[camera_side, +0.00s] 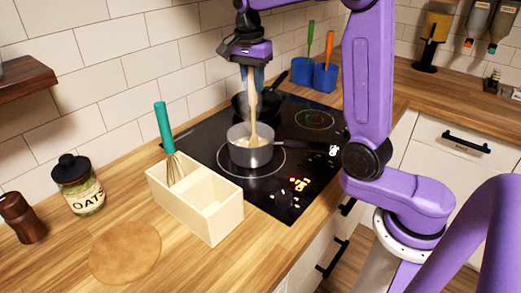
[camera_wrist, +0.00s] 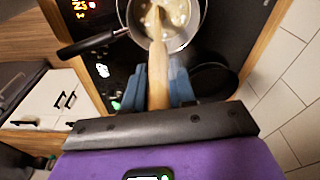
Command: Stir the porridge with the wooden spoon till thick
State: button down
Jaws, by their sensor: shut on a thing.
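My gripper (camera_side: 252,73) is above the stove, shut on the handle of the wooden spoon (camera_side: 253,106). The spoon is near upright, with its lower end inside the steel saucepan (camera_side: 239,156). The saucepan stands on a hob ring with its black handle pointing right. Pale porridge (camera_side: 258,141) shows inside it, and faint steam seems to rise. In the wrist view my gripper's blue fingers (camera_wrist: 156,88) flank the spoon handle (camera_wrist: 157,72). The spoon's tip reaches into the lumpy, pale porridge (camera_wrist: 180,12); the submerged part is hidden.
A divided cream box (camera_side: 215,214) holds a green-handled whisk (camera_side: 164,127) left of the black hob (camera_side: 205,143). An oat jar (camera_side: 78,185), brown grinder (camera_side: 22,218) and round board (camera_side: 125,251) stand farther left. A dark pan (camera_side: 241,104) and blue containers (camera_side: 325,78) are behind.

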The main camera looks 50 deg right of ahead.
jog(key=shift+w, duration=0.5)
jog(key=shift+r, duration=4.2)
jog(key=shift+r, duration=2.5)
jog(key=shift+a, duration=0.1)
